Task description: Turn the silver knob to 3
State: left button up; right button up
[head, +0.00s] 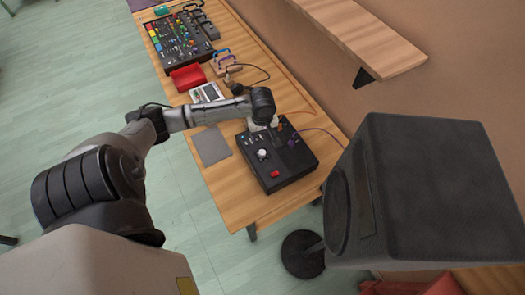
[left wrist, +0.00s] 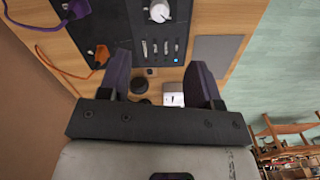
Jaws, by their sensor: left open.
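The silver knob (head: 262,154) sits on top of a black box (head: 293,164) on the wooden table. In the head view my left gripper (head: 264,124) is over the box's far edge, apart from the knob and largely hidden by the wrist. My right gripper is not in view.
The box carries a red button (head: 275,174), an orange plug (left wrist: 101,55) and a purple plug (left wrist: 76,9) with cables. A grey pad (head: 211,146) lies left of it. A red tray (head: 188,77) stands farther back. A large dark speaker (head: 437,190) stands at right.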

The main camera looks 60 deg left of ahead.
aim_at(262, 152)
pick_arm(q)
notch_tip(262, 152, down, 14)
jog(key=n+b, duration=0.1)
jog(key=n, duration=0.1)
jog(key=shift+r+n, duration=0.1)
jog(key=shift+n, duration=0.2)
dwell(0.3)
jog(key=c, duration=0.9)
